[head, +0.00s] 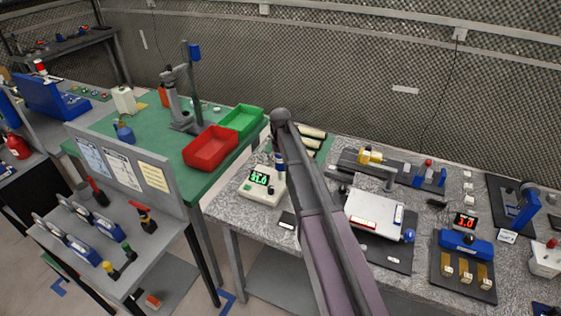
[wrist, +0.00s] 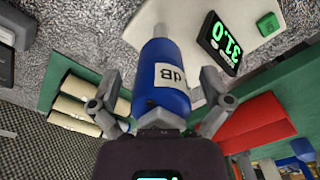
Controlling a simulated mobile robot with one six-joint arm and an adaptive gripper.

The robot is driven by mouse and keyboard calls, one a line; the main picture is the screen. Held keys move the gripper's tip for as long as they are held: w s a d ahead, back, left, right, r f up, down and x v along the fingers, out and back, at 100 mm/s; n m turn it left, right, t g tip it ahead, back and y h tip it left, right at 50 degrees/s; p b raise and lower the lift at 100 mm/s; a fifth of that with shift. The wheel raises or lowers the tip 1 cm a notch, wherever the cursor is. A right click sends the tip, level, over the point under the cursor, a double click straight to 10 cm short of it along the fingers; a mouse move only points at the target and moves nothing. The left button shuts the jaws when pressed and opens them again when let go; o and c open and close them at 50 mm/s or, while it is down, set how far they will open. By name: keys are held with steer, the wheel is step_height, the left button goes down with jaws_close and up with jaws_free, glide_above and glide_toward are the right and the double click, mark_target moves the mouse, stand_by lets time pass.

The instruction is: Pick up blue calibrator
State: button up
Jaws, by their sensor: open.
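The blue calibrator (wrist: 160,65) is a blue cylinder with a white dB label and a pale narrower end. In the wrist view it lies between the fingers of my gripper (wrist: 160,92), which is open. A gap shows between each finger and its sides. In the head view a small blue part of the calibrator (head: 279,161) shows just left of my arm, beside the white meter. The fingers are hidden behind my arm there.
The white meter (head: 262,187) with a green 31.0 readout stands close by. Pale cylinders on a green pad (wrist: 75,105) lie on the other side. A red bin (head: 211,150) and green bin (head: 241,121) stand on the adjoining green table. A white device (head: 374,214) lies right of my arm.

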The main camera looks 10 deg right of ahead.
steer(key=c, duration=1.3)
steer(key=shift+o, duration=0.2)
steer(key=shift+r, duration=0.2)
step_height(320, 180, up, 3)
steer(key=p, duration=0.3)
steer(key=s+r+p, duration=0.1)
steer(key=s+p, duration=0.1)
steer(key=s, duration=1.4)
steer(key=shift+r, duration=0.3)
